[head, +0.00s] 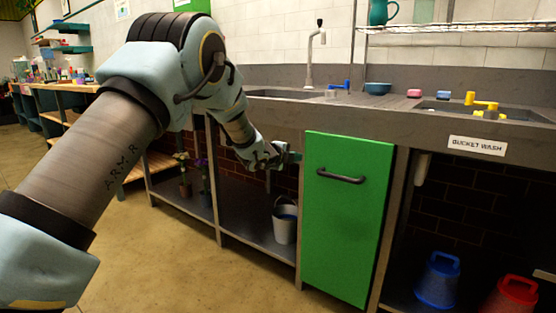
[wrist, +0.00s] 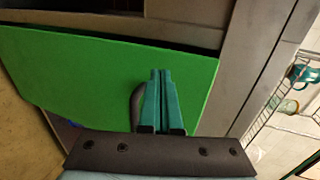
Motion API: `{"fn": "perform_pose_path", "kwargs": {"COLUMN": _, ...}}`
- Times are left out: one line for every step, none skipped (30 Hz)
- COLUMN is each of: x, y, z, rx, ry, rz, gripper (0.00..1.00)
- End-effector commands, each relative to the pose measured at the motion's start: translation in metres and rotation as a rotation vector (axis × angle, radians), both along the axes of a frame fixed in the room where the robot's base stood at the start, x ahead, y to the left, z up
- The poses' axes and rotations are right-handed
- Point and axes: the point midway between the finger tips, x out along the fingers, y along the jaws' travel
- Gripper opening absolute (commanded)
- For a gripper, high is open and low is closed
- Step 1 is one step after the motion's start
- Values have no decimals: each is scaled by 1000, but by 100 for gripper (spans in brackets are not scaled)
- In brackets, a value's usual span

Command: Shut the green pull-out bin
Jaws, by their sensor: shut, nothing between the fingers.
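The green pull-out bin (head: 345,235) is a flat green front under the counter, with a dark bar handle (head: 340,177) near its top. In the wrist view the green front (wrist: 90,75) fills the left and middle, and a dark gap runs along its upper edge, between it and the grey frame. My gripper (head: 296,157) is at the upper left edge of the front in the head view. Its teal fingers (wrist: 161,75) are together and empty in the wrist view. They cover part of the handle (wrist: 137,103). I cannot tell whether they touch the front.
A grey bucket (head: 285,222) stands on the lower shelf left of the bin. A blue bucket (head: 436,281) and a red bucket (head: 512,297) stand to the right. The counter with sinks (head: 425,122) is above. Open floor (head: 190,265) lies in front, left of the bin.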

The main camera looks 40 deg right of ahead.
Motion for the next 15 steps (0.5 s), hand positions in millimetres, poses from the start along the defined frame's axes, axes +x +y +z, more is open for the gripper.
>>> {"fn": "perform_pose_path", "kwargs": {"x": -1, "y": 6, "z": 3, "rx": 0, "ry": 0, "rz": 2, "gripper": 0}}
{"fn": "perform_pose_path", "kwargs": {"x": -2, "y": 9, "z": 4, "rx": 0, "ry": 0, "rz": 2, "gripper": 0}}
{"fn": "perform_pose_path", "kwargs": {"x": -3, "y": 14, "z": 5, "rx": 0, "ry": 1, "rz": 3, "gripper": 0}}
{"fn": "perform_pose_path", "kwargs": {"x": -4, "y": 17, "z": 7, "rx": 0, "ry": 0, "rz": 2, "gripper": 0}}
{"fn": "perform_pose_path", "kwargs": {"x": -4, "y": 21, "z": 8, "rx": 0, "ry": 0, "rz": 2, "gripper": 0}}
{"fn": "perform_pose_path", "kwargs": {"x": -6, "y": 26, "z": 9, "rx": 1, "ry": 1, "rz": 2, "gripper": 0}}
{"fn": "perform_pose_path", "kwargs": {"x": -7, "y": 31, "z": 11, "rx": 0, "ry": 0, "rz": 2, "gripper": 0}}
{"fn": "perform_pose_path", "kwargs": {"x": -8, "y": 35, "z": 13, "rx": -1, "ry": 0, "rz": 2, "gripper": 0}}
{"fn": "perform_pose_path", "kwargs": {"x": -10, "y": 41, "z": 14, "rx": 1, "ry": 1, "rz": 2, "gripper": 0}}
{"fn": "perform_pose_path", "kwargs": {"x": -11, "y": 46, "z": 16, "rx": 0, "ry": 0, "rz": 2, "gripper": 0}}
{"fn": "perform_pose_path", "kwargs": {"x": -13, "y": 51, "z": 18, "rx": 0, "ry": 0, "rz": 2, "gripper": 0}}
{"fn": "perform_pose_path", "kwargs": {"x": -14, "y": 57, "z": 19, "rx": 1, "ry": 2, "rz": 3, "gripper": 0}}
{"fn": "perform_pose_path", "kwargs": {"x": -15, "y": 61, "z": 21, "rx": 0, "ry": 0, "rz": 2, "gripper": 0}}
{"fn": "perform_pose_path", "kwargs": {"x": -16, "y": 65, "z": 21, "rx": 1, "ry": 1, "rz": 2, "gripper": 0}}
{"fn": "perform_pose_path", "kwargs": {"x": -17, "y": 69, "z": 23, "rx": 1, "ry": 0, "rz": 2, "gripper": 0}}
